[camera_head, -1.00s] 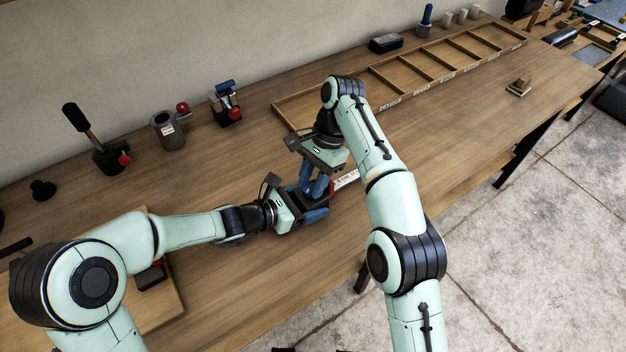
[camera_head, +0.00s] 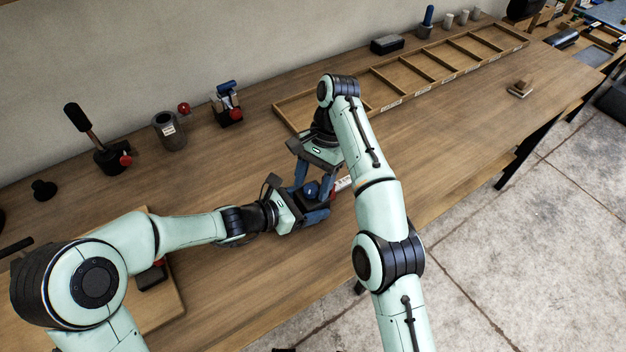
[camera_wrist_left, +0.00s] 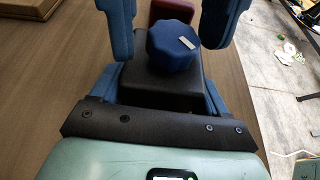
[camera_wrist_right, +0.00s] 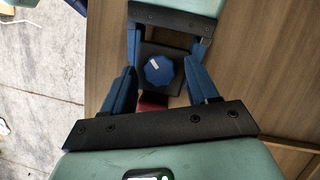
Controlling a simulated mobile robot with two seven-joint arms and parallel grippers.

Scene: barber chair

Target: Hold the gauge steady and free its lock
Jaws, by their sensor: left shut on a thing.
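The gauge has a black body (camera_wrist_left: 165,88), a blue lobed lock knob (camera_wrist_left: 172,48) on top and a dark red part (camera_wrist_right: 153,103) at one end. In the head view the knob (camera_head: 312,188) shows between the grippers. My left gripper (camera_head: 308,204) is shut on the gauge body, one finger on each side, low over the table. My right gripper (camera_head: 313,179) is open and points down over the knob. In the right wrist view its fingers stand apart on either side of the knob (camera_wrist_right: 159,71), with gaps between. A white scale strip (camera_head: 343,183) shows beyond the gauge.
A wooden compartment tray (camera_head: 420,88) lies along the back. A lever tool (camera_head: 108,150), a grey cup (camera_head: 168,131) and a clamp-like tool (camera_head: 227,106) stand back left. A small wooden block (camera_head: 520,88) is far right. The table's front right is clear.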

